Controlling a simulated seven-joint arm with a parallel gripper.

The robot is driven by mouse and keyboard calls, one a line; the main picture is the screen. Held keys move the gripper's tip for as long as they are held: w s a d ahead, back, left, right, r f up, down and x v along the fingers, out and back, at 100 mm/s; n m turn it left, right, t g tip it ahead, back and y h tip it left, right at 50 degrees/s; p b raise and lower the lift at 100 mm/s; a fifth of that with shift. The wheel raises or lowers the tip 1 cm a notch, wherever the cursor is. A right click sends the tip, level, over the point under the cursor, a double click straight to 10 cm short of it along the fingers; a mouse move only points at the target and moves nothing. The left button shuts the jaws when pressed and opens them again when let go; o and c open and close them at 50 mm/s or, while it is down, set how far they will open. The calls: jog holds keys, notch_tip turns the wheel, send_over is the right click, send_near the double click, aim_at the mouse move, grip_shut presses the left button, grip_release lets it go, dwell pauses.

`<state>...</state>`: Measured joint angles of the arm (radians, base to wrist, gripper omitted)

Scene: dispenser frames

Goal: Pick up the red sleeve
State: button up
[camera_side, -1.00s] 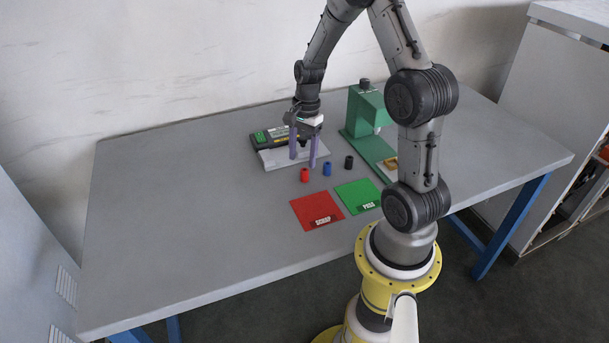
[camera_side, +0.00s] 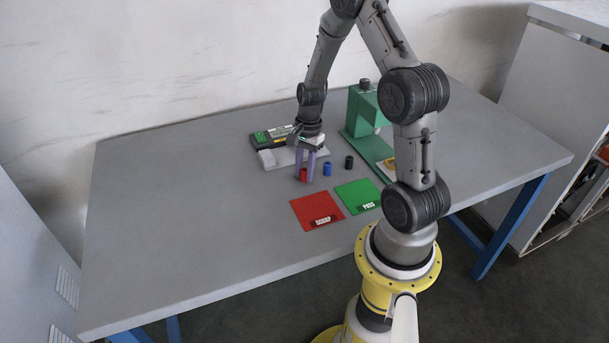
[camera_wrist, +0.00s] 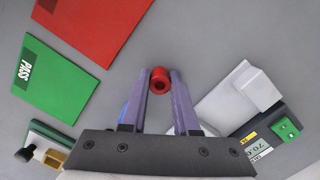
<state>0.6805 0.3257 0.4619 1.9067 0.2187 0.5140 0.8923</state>
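The red sleeve (camera_side: 304,174) stands on the grey table, between the two purple fingers of my gripper (camera_side: 305,178). In the wrist view the red sleeve (camera_wrist: 160,78) fills the gap between the fingertips (camera_wrist: 160,82), with its open top facing the camera. The fingers look shut on its two sides. The sleeve appears to be at table level; any small gap under it cannot be seen.
A blue sleeve (camera_side: 327,169) and a black sleeve (camera_side: 349,162) stand just right of my gripper. A red mat (camera_side: 316,208) and a green PASS mat (camera_side: 357,194) lie in front. A green press (camera_side: 358,122) stands right; a labelled device (camera_side: 268,137) lies behind. The left table is clear.

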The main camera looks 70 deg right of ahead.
grip_shut()
